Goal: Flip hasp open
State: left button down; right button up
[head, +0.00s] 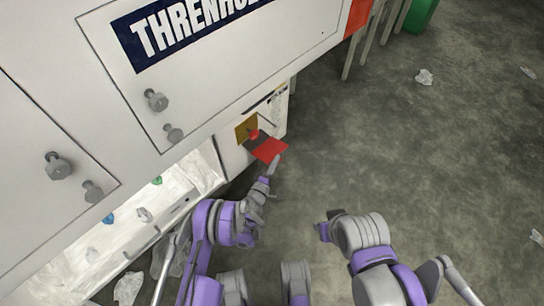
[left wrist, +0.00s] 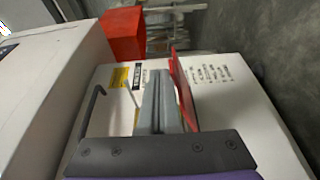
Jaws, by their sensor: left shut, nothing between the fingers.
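The hasp (head: 268,149) is a red flap that sticks out from the side of a white cabinet, beside a yellow plate (head: 246,129). My left gripper (head: 273,166) is just below the flap's outer end in the head view, shut and empty. In the left wrist view, my left gripper's grey fingers (left wrist: 160,105) are together, and the red flap (left wrist: 183,88) stands edge-on close to their right side. I cannot tell whether they touch. My right gripper (head: 323,231) is low and apart from the cabinet; its fingers are too unclear to read.
The white cabinet (head: 227,71) with a blue sign (head: 180,30) and grey knobs fills the left. An open lower bay (head: 150,225) holds crumpled film and coloured bits. In the left wrist view a dark bent rod (left wrist: 88,115) stands left of the fingers. The concrete floor (head: 430,150) is mostly clear.

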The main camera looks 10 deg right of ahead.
pick_arm(q)
jog(key=shift+s+d+f+m+b, duration=0.2)
jog(key=shift+f+m, duration=0.15)
jog(key=shift+f, duration=0.25)
jog(key=shift+s+d+f+m+b, duration=0.1)
jog(key=shift+f+m+b, duration=0.1)
jog(key=shift+f+m, duration=0.25)
pick_arm(e)
jog(key=shift+s+d+f, duration=0.15)
jog(key=shift+s+f, duration=0.05)
jog(key=shift+f, duration=0.2)
pick_arm(q)
jog(key=shift+f, duration=0.1)
jog(key=shift+a, duration=0.15)
